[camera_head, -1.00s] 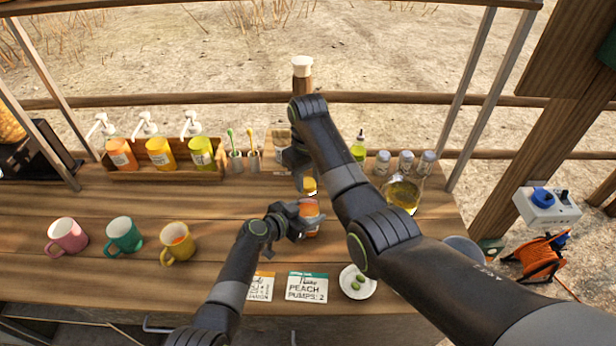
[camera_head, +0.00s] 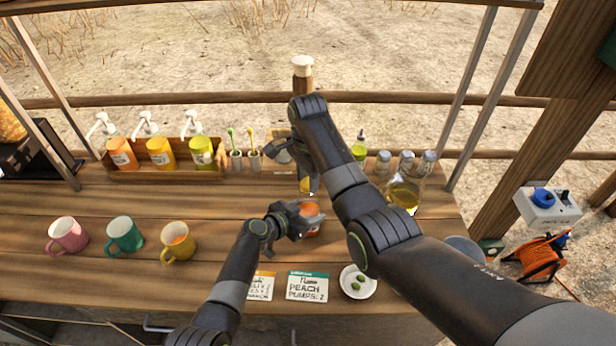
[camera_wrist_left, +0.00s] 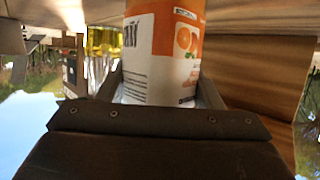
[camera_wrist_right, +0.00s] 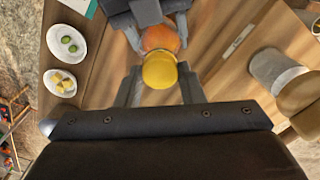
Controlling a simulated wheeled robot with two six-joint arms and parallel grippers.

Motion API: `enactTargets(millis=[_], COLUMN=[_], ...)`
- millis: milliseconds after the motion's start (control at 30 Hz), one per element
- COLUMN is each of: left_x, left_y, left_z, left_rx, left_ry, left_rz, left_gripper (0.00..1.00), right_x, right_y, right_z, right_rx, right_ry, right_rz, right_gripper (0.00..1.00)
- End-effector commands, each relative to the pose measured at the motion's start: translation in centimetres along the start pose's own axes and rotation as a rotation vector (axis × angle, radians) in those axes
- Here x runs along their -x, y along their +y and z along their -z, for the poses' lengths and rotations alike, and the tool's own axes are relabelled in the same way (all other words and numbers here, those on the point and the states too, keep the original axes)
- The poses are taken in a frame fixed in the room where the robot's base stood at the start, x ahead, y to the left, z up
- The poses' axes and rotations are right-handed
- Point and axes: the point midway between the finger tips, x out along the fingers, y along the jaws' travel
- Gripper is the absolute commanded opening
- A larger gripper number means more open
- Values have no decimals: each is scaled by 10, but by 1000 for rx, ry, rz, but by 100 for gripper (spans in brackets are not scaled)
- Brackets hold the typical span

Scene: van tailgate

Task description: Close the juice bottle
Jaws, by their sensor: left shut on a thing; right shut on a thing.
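The juice bottle (camera_head: 313,210) is orange and stands on the wooden counter. Its white and orange label (camera_wrist_left: 165,45) fills the left wrist view. My left gripper (camera_head: 308,218) is shut around the bottle's body. The yellow cap (camera_wrist_right: 160,71) is between the fingers of my right gripper (camera_wrist_right: 158,88), which is shut on it. The cap is directly over the bottle top, and the orange bottle (camera_wrist_right: 160,38) shows just beyond it in the right wrist view. I cannot tell whether cap and neck touch. In the head view the cap (camera_head: 306,185) is partly hidden by the right gripper.
Pink, green and yellow mugs (camera_head: 178,243) stand to the left. A pump-bottle rack (camera_head: 170,172) and toothbrush cups (camera_head: 254,160) are behind. A peach card (camera_head: 307,286) and a plate of olives (camera_head: 358,281) lie in front. An oil flask (camera_head: 403,194) stands right, behind my right arm.

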Motion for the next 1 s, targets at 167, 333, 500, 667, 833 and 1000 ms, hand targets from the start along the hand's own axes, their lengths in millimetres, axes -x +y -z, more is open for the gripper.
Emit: enactTargets(millis=[167,333,500,667,833,1000], left_x=[0,0,0,0,0,0], left_y=[0,0,0,0,0,0], left_z=[-2,-2,-2,-2,-2,-2], left_rx=[1,1,1,0,0,0], left_ry=[-3,-3,-3,-3,-3,-3], left_rz=[-1,-1,-1,-1,-1,-1], left_gripper=[0,0,0,0,0,0], right_x=[1,1,1,1,0,0], right_y=[-1,-1,-2,-2,-2,-2], right_z=[0,0,0,0,1,1], right_rx=[-283,-557,-831,-1088,-1347,-1512], right_ry=[0,-1,-1,-2,-2,-2], right_rz=[2,3,3,3,3,4], right_gripper=[14,14,14,14,14,14])
